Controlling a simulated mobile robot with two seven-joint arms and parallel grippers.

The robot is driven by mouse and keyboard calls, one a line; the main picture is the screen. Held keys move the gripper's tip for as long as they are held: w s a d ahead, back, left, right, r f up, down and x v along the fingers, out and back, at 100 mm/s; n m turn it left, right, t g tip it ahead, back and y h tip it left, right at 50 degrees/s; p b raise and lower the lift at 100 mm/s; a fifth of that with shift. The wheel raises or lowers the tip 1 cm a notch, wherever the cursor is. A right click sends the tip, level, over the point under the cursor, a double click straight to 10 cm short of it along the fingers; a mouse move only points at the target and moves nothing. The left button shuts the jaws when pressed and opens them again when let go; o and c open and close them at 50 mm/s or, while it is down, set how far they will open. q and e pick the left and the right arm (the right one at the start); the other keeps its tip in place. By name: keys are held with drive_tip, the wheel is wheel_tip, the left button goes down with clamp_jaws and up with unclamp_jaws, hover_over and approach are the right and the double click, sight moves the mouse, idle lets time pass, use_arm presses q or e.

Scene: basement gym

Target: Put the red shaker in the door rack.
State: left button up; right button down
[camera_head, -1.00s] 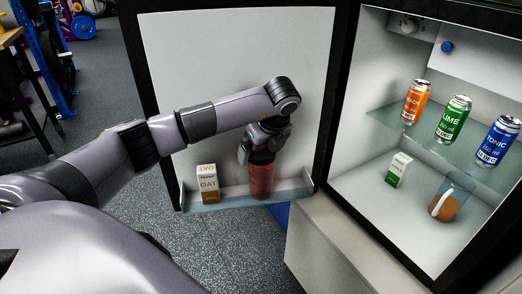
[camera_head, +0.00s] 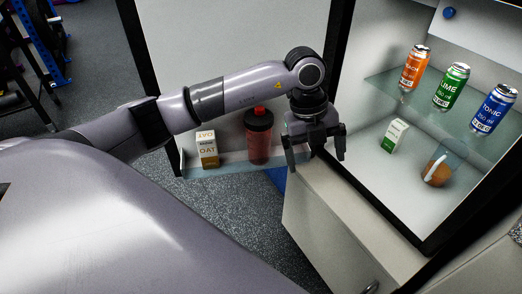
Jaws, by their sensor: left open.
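The red shaker (camera_head: 258,142), with a dark lid and a red cap, stands upright in the door rack (camera_head: 232,164) on the inside of the open fridge door. It is to the right of an oat carton (camera_head: 207,150) in the same rack. My left gripper (camera_head: 316,160) is open and empty, pointing down, to the right of the shaker and apart from it. It hangs near the gap between the door and the fridge opening. My right gripper is not in view.
The open fridge holds an orange can (camera_head: 415,66), a green can (camera_head: 451,87) and a blue can (camera_head: 493,109) on a glass shelf (camera_head: 402,88). Below are a small green-and-white carton (camera_head: 395,136) and a brown item in a clear container (camera_head: 437,171). A cabinet (camera_head: 325,220) stands below.

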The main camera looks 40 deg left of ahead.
use_arm(q)
drive_tip(key=s+d+r+h, duration=0.2)
drive_tip(key=s+d+h, duration=0.2)
drive_tip(key=d+h, duration=0.4)
drive_tip(key=s+d+r+h, duration=0.2)
drive_tip(key=s+d+h, duration=0.4)
drive_tip(key=d, duration=0.4)
drive_tip(key=w+a+f+n+t+y, duration=0.2)
drive_tip(key=a+f+n+t+y, duration=0.3)
drive_tip(key=n+t, duration=0.4)
drive_tip(key=w+a+f+n+t+y, duration=0.2)
drive_tip(key=a+f+n+t+y, duration=0.15)
drive_tip(key=a+n+t, duration=0.6)
drive_tip(key=s+a+f+n+g+y, duration=0.2)
drive_tip(key=s+f+n+g, duration=0.1)
drive_tip(key=s+f, duration=0.3)
drive_tip(key=s+a+f+n+g+y, duration=0.2)
drive_tip(key=s+f+g, duration=0.3)
drive_tip(key=f, duration=0.3)
drive_tip(key=shift+s+a+f+n+g+y, duration=0.35)
drive_tip(key=shift+s+f+n+y, duration=0.1)
drive_tip(key=shift+n+y, duration=0.4)
